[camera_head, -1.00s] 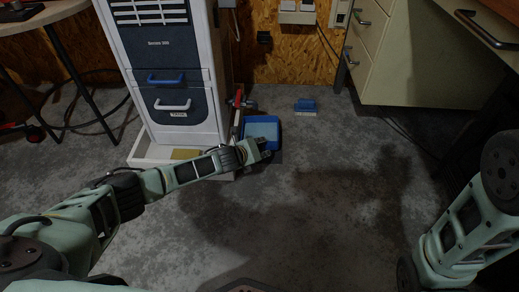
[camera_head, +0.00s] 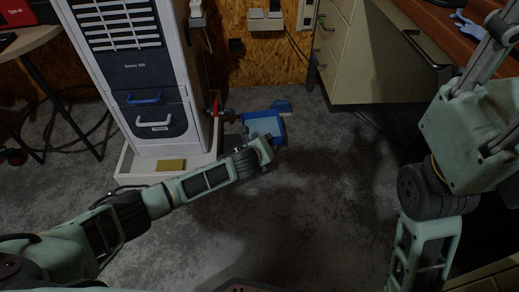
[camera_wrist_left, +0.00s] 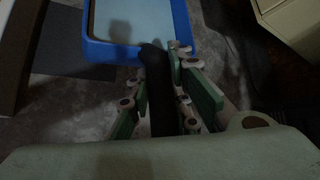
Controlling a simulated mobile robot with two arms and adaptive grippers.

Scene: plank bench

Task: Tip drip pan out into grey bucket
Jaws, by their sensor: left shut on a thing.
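The blue pan (camera_head: 262,126), pale blue inside, lies on or close to the floor beside the white cabinet; I cannot tell if it touches. In the left wrist view its blue rim (camera_wrist_left: 110,51) is at the top, with a dark handle (camera_wrist_left: 158,95) running back towards me. My left gripper (camera_head: 264,153) is at the near side of the pan. In the left wrist view the left gripper (camera_wrist_left: 160,82) is shut around the handle. My right arm is at the right, but its fingers do not show. No grey bucket is visible.
The white cabinet (camera_head: 138,70) stands in a white tray (camera_head: 130,170) with a yellow block (camera_head: 171,165). A drawer unit (camera_head: 360,50) and a wooden bench (camera_head: 440,40) are at the right. The middle floor is clear.

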